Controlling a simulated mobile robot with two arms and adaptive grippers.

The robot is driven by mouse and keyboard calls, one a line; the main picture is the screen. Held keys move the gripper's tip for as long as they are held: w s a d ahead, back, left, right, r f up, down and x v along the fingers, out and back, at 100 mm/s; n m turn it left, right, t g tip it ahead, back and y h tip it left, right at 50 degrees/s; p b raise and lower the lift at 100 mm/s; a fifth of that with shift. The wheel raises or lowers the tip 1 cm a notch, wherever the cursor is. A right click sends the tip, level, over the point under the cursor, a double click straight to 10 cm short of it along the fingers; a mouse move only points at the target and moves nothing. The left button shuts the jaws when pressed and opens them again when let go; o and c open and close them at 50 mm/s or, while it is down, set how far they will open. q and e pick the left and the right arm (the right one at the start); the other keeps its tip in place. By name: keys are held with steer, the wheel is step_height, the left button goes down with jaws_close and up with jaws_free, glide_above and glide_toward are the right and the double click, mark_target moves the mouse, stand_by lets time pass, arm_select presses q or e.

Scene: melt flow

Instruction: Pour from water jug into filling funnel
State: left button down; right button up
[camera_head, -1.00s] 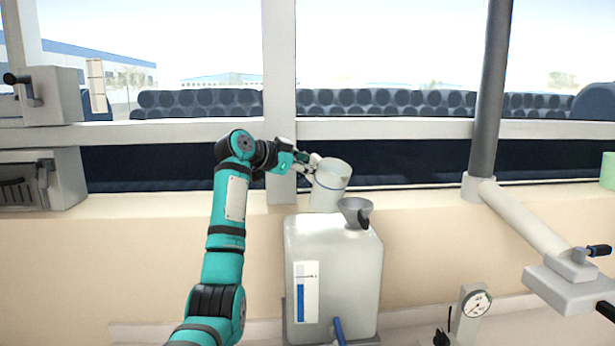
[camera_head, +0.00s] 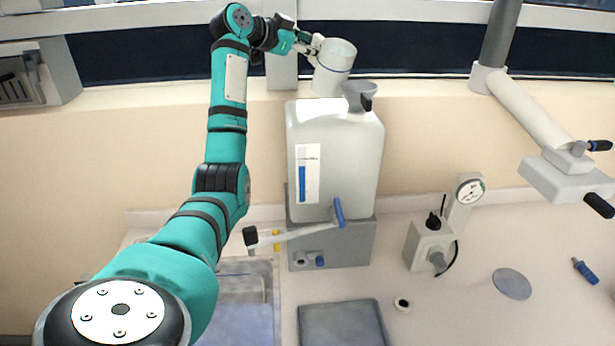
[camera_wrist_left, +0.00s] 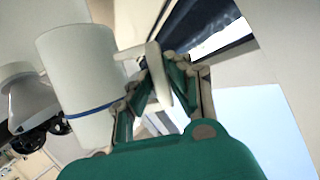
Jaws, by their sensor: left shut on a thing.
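The water jug (camera_head: 331,80) is a pale cylinder with a thin blue band. It leans slightly to the right, above and left of the filling funnel. My left gripper (camera_head: 313,47) is shut on the jug's handle, at the jug's left side. In the left wrist view the fingers (camera_wrist_left: 152,85) close around the white handle beside the jug (camera_wrist_left: 82,75). The grey filling funnel (camera_head: 358,90) sits on top of a large whitish tank (camera_head: 350,150); a grey funnel-like shape (camera_wrist_left: 25,100) also shows beyond the jug in the left wrist view. No stream of water is visible. My right gripper is out of view.
The tank stands on a grey base with a blue-handled lever (camera_head: 339,212). A gauge (camera_head: 470,190), a grey disc (camera_head: 512,284) and a blue-handled tool (camera_head: 585,270) are to the right. A pipe (camera_head: 530,115) runs down at right. The window frame is close behind the jug.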

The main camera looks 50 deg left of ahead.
mark_target(316, 34)
arm_select(q)
steer(key=shift+r, duration=0.1)
steer(key=shift+s+r+m, duration=0.15)
steer(key=shift+r+m, duration=0.25)
stand_by(0.8)
steer(key=shift+d+r+m+y, duration=0.15)
steer(key=shift+r+m+y, duration=0.15)
steer(key=shift+d+r+m+y, duration=0.1)
steer(key=shift+r+m+y, duration=0.15)
steer(key=shift+m+y, duration=0.05)
stand_by(0.7)
steer(key=shift+s+d+r+m+t+p, duration=0.1)
steer(key=shift+d+r+m+t+p, duration=0.15)
steer(key=shift+r+m+t+p, duration=0.3)
stand_by(4.9)
